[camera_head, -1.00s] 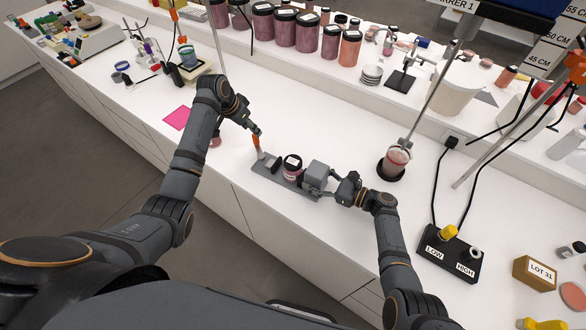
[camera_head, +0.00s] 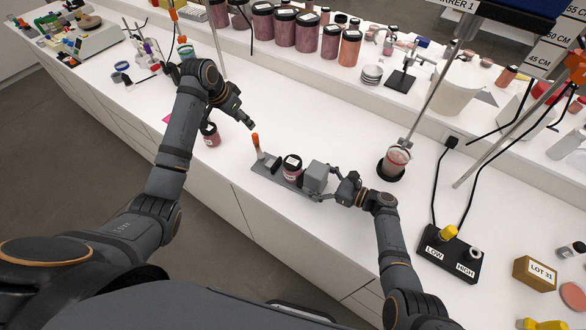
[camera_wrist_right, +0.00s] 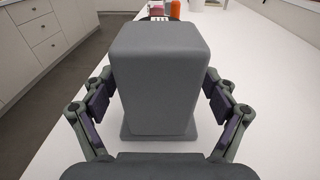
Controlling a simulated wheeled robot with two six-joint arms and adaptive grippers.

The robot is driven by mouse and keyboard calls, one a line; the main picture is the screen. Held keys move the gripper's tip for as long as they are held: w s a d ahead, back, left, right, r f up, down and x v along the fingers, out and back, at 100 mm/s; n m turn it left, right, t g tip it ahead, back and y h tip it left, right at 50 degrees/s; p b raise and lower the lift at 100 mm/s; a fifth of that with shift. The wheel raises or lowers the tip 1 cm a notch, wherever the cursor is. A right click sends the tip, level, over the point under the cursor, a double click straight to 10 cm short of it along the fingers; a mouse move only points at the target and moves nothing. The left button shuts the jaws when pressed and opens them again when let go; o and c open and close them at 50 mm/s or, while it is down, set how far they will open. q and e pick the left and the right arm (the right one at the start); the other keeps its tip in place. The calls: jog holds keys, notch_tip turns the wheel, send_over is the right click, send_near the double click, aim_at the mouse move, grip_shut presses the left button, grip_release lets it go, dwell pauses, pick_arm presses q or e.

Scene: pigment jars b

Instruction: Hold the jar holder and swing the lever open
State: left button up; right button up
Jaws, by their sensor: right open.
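The jar holder (camera_head: 262,173) is a grey plate on the white bench. A dark-lidded jar (camera_head: 291,170) with pinkish contents stands on it. A grey block (camera_head: 315,177) is at its right end, and an upright lever with an orange handle (camera_head: 256,142) is at its left end. My right gripper (camera_head: 333,184) is open around the block. In the right wrist view its two fingers stand on either side of the block (camera_wrist_right: 158,80), with small gaps visible. My left gripper (camera_head: 250,122) is just above and left of the orange handle, apart from it; its jaw opening is unclear.
Another dark-lidded jar (camera_head: 211,138) stands left of the holder, beside my left arm. A stirrer rod goes into a beaker (camera_head: 396,161) on the right. A black control box (camera_head: 448,256) with cables is at lower right. Bench space before the beaker is clear.

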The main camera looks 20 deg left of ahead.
jog(key=v, duration=1.2)
jog(key=shift+f, duration=0.1)
